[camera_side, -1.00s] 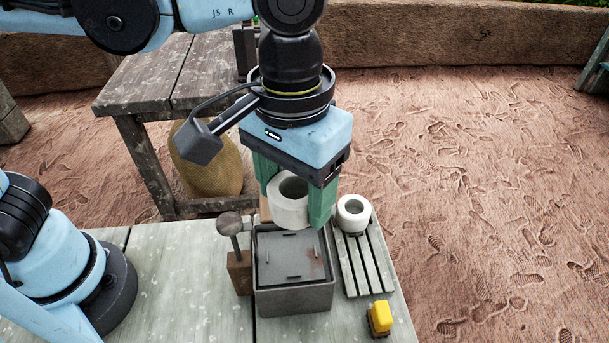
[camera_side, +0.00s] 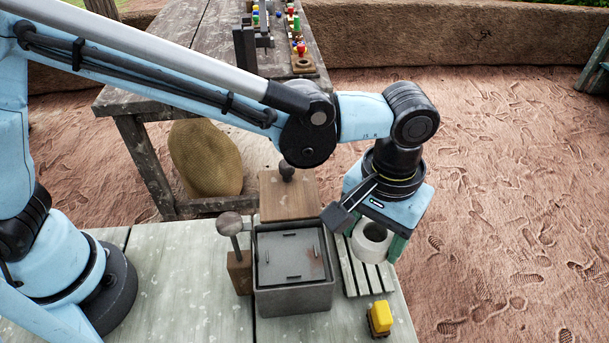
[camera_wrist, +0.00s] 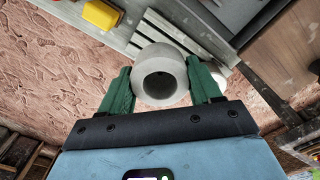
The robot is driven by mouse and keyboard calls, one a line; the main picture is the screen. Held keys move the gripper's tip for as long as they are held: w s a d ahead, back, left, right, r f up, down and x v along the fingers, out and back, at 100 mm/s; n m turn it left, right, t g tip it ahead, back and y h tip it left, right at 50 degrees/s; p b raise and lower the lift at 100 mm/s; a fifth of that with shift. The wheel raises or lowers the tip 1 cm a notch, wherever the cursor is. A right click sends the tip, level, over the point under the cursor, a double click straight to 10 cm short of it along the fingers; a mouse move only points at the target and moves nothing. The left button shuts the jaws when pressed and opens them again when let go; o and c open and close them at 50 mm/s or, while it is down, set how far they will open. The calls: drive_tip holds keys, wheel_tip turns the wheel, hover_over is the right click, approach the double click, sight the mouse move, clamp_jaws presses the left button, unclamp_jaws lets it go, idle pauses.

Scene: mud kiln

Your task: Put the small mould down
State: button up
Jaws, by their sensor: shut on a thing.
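My gripper (camera_side: 372,242) is shut on a white, ring-shaped mould (camera_side: 367,254) with a round hole, one green finger on each side of it. In the wrist view, the mould (camera_wrist: 160,58) sits between the two fingertips (camera_wrist: 160,82). In the side view it overlaps the far end of the grey slatted rack (camera_side: 363,282); whether it touches the slats cannot be told. A second white piece (camera_wrist: 219,74) shows partly behind the right finger in the wrist view; in the side view my gripper hides it.
A grey lidded box (camera_side: 292,298) stands left of the rack, with a wooden block (camera_side: 288,199) behind it. A mallet-like tool (camera_side: 231,222) stands at its left. A small yellow object (camera_side: 380,317) lies in front of the rack, near the table's right edge.

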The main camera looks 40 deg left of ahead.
sight(364, 267)
drive_tip(key=shift+f, duration=2.9)
drive_tip(key=shift+f, duration=0.15)
drive_tip(key=o, duration=1.3)
drive_tip(key=shift+c, duration=0.2)
